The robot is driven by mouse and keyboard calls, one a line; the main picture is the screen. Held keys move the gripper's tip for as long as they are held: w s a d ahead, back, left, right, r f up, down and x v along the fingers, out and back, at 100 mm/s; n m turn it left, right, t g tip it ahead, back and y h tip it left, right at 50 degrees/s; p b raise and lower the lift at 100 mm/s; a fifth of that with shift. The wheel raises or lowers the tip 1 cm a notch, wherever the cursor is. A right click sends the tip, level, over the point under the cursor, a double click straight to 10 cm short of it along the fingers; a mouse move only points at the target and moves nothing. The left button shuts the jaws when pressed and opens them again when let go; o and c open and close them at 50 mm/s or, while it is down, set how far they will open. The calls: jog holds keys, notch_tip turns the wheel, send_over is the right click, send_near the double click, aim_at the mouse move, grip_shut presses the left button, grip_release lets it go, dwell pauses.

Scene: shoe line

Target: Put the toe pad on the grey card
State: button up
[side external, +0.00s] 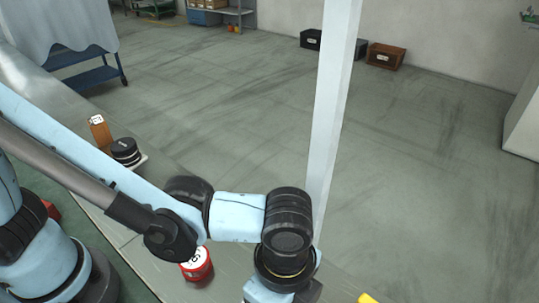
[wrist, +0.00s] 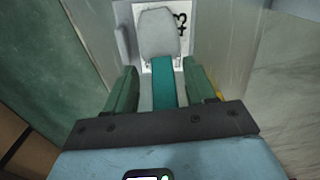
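In the wrist view, my gripper (wrist: 161,82) has its two green fingers apart. A teal strip (wrist: 164,85) lies between them, with a gap showing on each side. Beyond the fingertips is a grey rounded pad (wrist: 158,30), adjoining the strip's far end; I cannot tell if they are one piece. The pad lies over a white card (wrist: 183,42) with black marks that look like digits. Which piece is the toe pad is unclear, and I cannot make out a separate grey card. In the side view the fingers are cut off at the bottom edge.
A red can (side external: 197,265) stands on the bench beside my arm. A black round container (side external: 125,150) and an orange-brown item (side external: 100,131) stand farther left. A pale upright post (side external: 333,105) rises behind my wrist. A yellow thing (side external: 367,298) shows at the bottom edge.

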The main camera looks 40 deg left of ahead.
notch_tip(320, 180, up, 12)
jog(key=w+a+f+n+t, duration=0.1)
jog(key=w+a+n+t, duration=0.2)
jog(key=a+n, duration=0.6)
jog(key=w+a+f+n+t, duration=0.1)
jog(key=w+a+n+t, duration=0.3)
jog(key=a, duration=1.7)
jog(key=w+n, duration=0.1)
jog(key=n, duration=0.4)
jog(key=shift+w+f, duration=0.15)
jog(key=shift+w, duration=0.1)
